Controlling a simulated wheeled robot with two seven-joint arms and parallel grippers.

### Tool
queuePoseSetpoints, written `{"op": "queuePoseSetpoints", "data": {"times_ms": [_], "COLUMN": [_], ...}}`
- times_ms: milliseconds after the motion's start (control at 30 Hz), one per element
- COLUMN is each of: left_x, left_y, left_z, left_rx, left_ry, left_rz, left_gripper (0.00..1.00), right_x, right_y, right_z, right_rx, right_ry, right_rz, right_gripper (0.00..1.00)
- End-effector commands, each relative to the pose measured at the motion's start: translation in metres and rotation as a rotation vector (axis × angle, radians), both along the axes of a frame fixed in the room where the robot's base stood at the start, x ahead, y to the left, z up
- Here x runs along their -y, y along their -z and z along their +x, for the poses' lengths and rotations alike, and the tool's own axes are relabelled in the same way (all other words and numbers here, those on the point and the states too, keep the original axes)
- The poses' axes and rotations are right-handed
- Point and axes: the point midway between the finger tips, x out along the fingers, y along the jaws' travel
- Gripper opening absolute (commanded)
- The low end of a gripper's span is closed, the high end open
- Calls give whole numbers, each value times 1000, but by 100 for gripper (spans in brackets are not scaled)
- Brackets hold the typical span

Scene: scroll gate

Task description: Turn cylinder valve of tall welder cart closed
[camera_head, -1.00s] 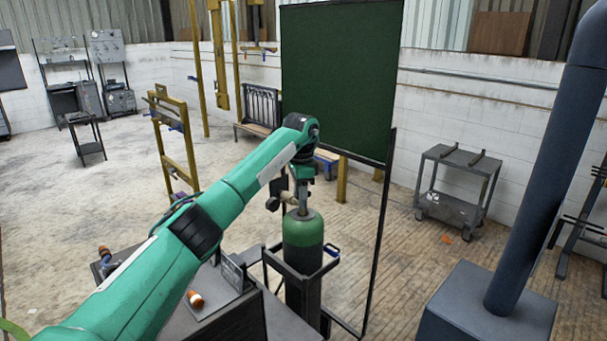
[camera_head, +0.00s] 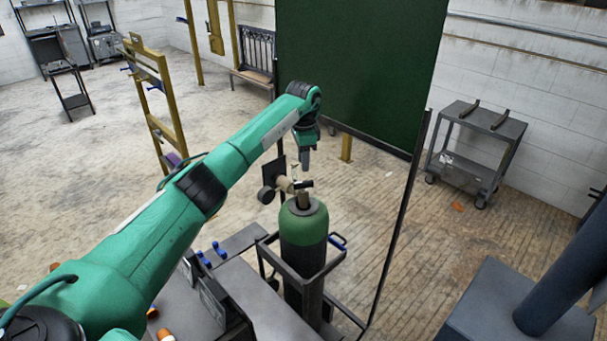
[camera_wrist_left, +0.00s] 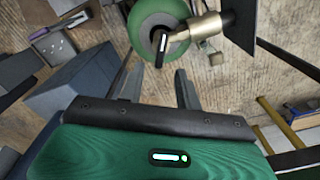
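The cylinder (camera_head: 303,224) with a green top and dark body stands upright in the black frame of the welder cart (camera_head: 337,262). On its neck is a brass valve with a small black handle (camera_head: 304,184); a regulator with a dark gauge sits to its left. My left gripper (camera_head: 305,166) hangs just above the valve, pointing down, seemingly clear of it. In the left wrist view its two fingers (camera_wrist_left: 157,88) are spread with nothing between them. The black handle (camera_wrist_left: 162,48) shows beyond them, over the green cylinder top (camera_wrist_left: 152,22). My right gripper is not in view.
A tall dark green screen (camera_head: 350,70) stands behind the cylinder, its black post close on the right. A grey trolley (camera_head: 480,140) is at the back right. A yellow frame (camera_head: 160,100) stands at the left. Open floor lies between.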

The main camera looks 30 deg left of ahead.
Motion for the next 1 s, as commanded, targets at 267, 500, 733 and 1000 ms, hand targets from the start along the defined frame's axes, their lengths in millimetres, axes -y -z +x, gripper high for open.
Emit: {"op": "queuePoseSetpoints", "data": {"times_ms": [267,500,733,1000], "left_x": [1,0,0,0], "left_y": [53,77,80,80], "left_z": [-1,0,0,0], "left_rx": [-3,0,1,1], "left_ry": [0,-1,0,0], "left_rz": [-1,-1,-1,-1], "left_gripper": [34,34,34,0], "right_x": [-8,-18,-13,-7], "right_y": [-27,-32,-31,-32], "right_z": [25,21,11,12], "right_rx": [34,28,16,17], "right_ry": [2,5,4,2], "right_rz": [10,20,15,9], "right_gripper": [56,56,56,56]}}
